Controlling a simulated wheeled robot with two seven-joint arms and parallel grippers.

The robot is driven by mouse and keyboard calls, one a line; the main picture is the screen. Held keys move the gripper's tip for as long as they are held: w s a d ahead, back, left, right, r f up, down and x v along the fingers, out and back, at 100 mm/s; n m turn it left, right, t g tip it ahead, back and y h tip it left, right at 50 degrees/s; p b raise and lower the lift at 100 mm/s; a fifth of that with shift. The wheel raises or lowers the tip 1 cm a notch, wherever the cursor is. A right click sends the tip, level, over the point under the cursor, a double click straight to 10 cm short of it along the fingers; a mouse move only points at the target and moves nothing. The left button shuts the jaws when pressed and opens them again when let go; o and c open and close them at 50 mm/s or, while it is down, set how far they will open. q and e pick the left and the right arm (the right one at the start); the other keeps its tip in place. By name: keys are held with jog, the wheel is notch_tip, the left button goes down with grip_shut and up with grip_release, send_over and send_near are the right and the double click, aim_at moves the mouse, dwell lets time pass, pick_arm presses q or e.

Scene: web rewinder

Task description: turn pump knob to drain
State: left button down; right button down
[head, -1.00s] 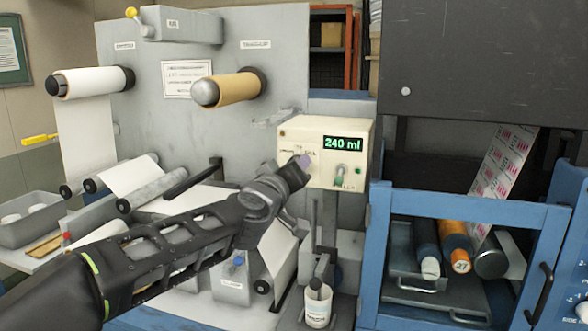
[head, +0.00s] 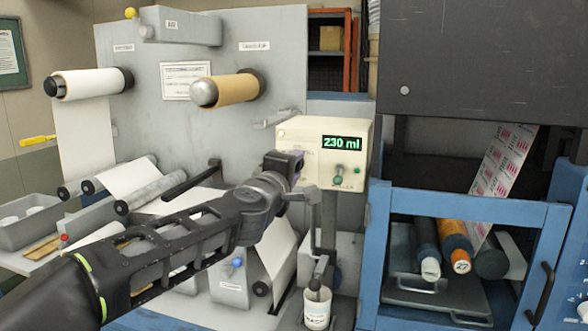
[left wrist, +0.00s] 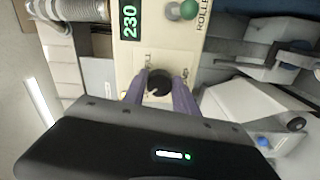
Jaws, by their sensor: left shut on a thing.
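The cream pump box (head: 357,141) stands in the middle of the head view, with a green display (head: 342,142) reading 230 ml. My left gripper (head: 298,165) is at the left part of its front face. In the left wrist view my left gripper (left wrist: 159,88) has its two purple fingers shut on a round black knob (left wrist: 159,80), one finger on each side. Lettering beside the knob is partly covered and I cannot read it whole. In the head view the gripper hides the knob. My right gripper is in no view.
A white container (head: 317,308) stands below. A blue-framed machine (head: 470,207) is close on the right, and paper rolls (head: 90,83) are on the left.

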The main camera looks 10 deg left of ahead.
pick_arm(q)
jog(key=shift+n, duration=0.3)
jog(key=c, duration=1)
grip_release()
jog(key=s, duration=0.8)
jog(key=shift+a+b, duration=0.25)
jog(key=shift+b, duration=0.05)
jog(key=shift+w, duration=0.1)
